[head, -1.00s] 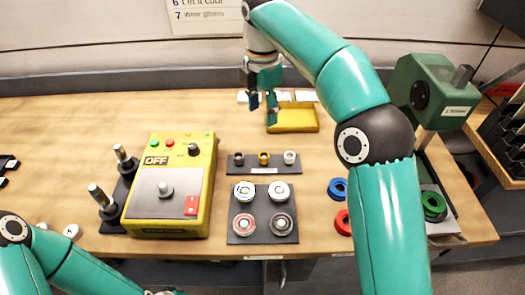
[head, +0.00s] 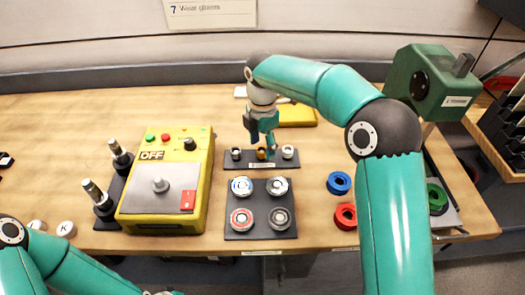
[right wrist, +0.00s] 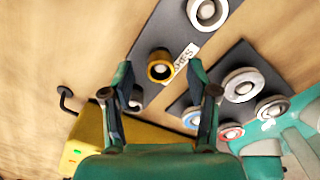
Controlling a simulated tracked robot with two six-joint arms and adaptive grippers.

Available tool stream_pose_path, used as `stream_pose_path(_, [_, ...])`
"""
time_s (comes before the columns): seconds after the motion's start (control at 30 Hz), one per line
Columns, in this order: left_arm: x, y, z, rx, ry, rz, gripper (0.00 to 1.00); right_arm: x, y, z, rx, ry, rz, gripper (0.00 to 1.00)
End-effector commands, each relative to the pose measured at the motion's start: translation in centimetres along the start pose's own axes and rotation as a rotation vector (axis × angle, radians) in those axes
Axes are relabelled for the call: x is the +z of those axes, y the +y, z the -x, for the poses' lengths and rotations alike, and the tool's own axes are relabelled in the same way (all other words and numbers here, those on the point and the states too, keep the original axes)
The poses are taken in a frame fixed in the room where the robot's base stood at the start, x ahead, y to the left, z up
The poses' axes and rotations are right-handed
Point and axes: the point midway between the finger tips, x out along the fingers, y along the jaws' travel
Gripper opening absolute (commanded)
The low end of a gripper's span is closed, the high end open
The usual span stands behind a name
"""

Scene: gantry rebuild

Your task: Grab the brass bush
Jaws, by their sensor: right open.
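The brass bush (head: 261,154) stands in the middle of the dark bush rack (head: 238,164), between a dark bush (head: 236,154) and a steel bush (head: 288,152). My right gripper (head: 263,143) points down over it, open and empty. In the right wrist view the brass bush (right wrist: 160,66) shows as a gold ring between the tips of the open fingers, and the steel bush (right wrist: 207,12) lies beyond. Whether the fingers reach down around the brass bush I cannot tell. My left arm is at the lower left; its gripper is out of the picture.
A dark plate (head: 262,208) with several round bearings lies in front of the rack. A yellow OFF box (head: 160,190) stands to the left. A yellow tray (head: 299,115) is behind. Blue (head: 339,183) and red (head: 345,216) rings lie to the right.

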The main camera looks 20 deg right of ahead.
Motion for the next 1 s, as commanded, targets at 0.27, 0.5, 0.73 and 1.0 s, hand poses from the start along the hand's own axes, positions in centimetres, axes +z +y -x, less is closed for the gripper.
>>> stream_pose_path(0.27, [0.00, 0.01, 0.03, 0.000, 0.000, 0.000, 0.40, -0.02, -0.04, -1.29, 0.000, 0.000, 0.001, 0.59])
stream_pose_path(0.5, [0.00, 0.01, 0.02, 0.000, 0.000, 0.000, 0.40, -0.02, -0.03, -1.26, 0.000, 0.000, 0.001, 0.34])
stream_pose_path(0.73, [0.01, 0.01, 0.02, 0.000, 0.000, 0.000, 0.40, -0.04, -0.02, -1.25, 0.000, 0.000, 0.001, 0.00])
stream_pose_path(1.0, [0.01, 0.01, 0.03, 0.000, 0.000, 0.000, 0.40, -0.05, 0.01, -1.15, 0.001, 0.000, 0.001, 0.00])
